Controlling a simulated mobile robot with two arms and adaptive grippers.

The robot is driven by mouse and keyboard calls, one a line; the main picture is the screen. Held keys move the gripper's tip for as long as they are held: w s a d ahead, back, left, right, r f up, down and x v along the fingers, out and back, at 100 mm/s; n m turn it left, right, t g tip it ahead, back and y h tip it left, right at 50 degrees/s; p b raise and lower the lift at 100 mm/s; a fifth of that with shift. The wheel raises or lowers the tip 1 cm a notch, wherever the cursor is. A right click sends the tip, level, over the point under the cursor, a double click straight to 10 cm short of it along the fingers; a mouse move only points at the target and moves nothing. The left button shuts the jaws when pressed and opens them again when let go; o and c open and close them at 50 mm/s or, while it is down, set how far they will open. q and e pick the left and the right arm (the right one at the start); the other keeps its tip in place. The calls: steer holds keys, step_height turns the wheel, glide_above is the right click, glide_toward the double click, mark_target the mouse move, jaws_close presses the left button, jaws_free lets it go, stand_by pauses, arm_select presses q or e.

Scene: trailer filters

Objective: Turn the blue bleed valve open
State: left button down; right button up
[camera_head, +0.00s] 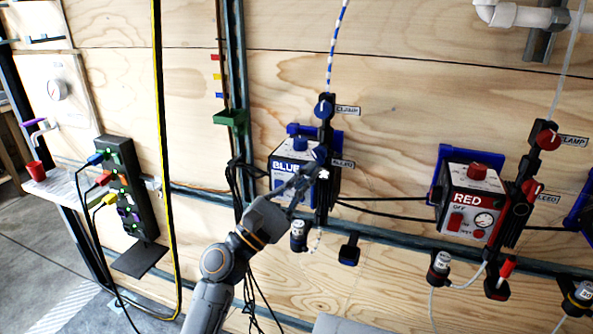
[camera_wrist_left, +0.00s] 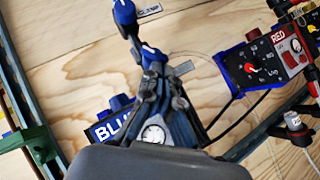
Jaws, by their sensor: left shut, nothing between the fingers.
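The blue bleed valve (camera_head: 321,153) is a small blue knob on a black upright holder, beside a label reading "BLEED". It also shows in the left wrist view (camera_wrist_left: 153,56), just beyond my fingertips. My left gripper (camera_head: 318,172) reaches up from below with its fingers shut and empty. Its tips are at or just below the bleed valve; I cannot tell whether they touch it. The same gripper (camera_wrist_left: 165,84) shows at the centre of the left wrist view. My fingers partly cover the BLUE box (camera_head: 290,150). My right gripper is not in view.
A blue clamp knob (camera_head: 324,108) sits just above the bleed valve, with a blue-white tube rising from it. The RED box (camera_head: 470,200) and its red clamp knob (camera_head: 547,138) are to the right. A black power strip (camera_head: 130,190) with coloured plugs hangs at the left.

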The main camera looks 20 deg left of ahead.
arm_select(q)
steer(key=shift+d+n+t, duration=0.1)
steer(key=shift+n+t, duration=0.2)
steer(key=shift+n, duration=0.2)
steer(key=shift+b, duration=0.3)
steer(key=shift+d+f, duration=0.1)
steer(key=shift+d+b, duration=0.1)
steer(key=shift+b, duration=0.45)
steer(key=shift+d, duration=0.1)
steer(key=shift+d+b, duration=0.45)
steer(key=shift+b, duration=0.2)
steer(key=shift+d, duration=0.5)
